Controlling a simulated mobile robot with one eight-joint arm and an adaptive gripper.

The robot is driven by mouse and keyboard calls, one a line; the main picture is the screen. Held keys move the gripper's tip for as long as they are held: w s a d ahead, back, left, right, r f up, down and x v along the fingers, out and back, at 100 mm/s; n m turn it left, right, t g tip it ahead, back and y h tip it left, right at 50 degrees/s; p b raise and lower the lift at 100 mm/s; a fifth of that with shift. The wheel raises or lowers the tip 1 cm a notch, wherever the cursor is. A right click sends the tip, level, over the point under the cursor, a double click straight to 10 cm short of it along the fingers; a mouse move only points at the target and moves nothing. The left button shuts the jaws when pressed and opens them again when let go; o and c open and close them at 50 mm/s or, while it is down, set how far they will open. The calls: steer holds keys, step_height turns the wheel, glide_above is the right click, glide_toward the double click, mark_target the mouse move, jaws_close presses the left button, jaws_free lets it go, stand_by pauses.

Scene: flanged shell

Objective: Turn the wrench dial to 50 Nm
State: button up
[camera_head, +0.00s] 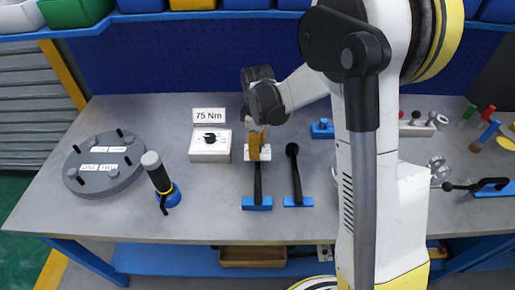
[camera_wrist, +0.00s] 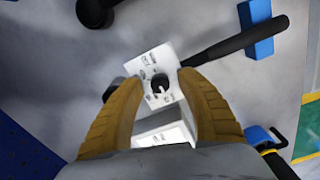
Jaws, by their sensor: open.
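In the wrist view a white dial plate (camera_wrist: 148,72) with small markings lies between my fingers. Its round black knob (camera_wrist: 160,84) bears a pale pointer; the markings are too small to read. My gripper (camera_head: 255,154) is open and points down over this plate, which shows white behind the fingers (camera_head: 265,153) in the head view. In the wrist view the fingers (camera_wrist: 158,90) are on either side of the knob; I cannot tell whether they touch it. A black wrench handle (camera_head: 257,183) extends from the plate toward the front. A sign (camera_head: 209,115) reads 75 Nm.
A white box (camera_head: 210,154) with a black knob stands left of my gripper. A second black-handled tool (camera_head: 295,175) lies close on the right. A grey round flange (camera_head: 104,165) and an upright tool in a blue base (camera_head: 164,191) stand left. The front left tabletop is clear.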

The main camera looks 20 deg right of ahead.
steer(key=shift+c, duration=0.5)
jaws_close()
steer(key=shift+m, duration=0.3)
steer(key=m, duration=0.5)
steer(key=shift+m, duration=0.3)
steer(key=m, duration=0.5)
steer(key=shift+m, duration=0.4)
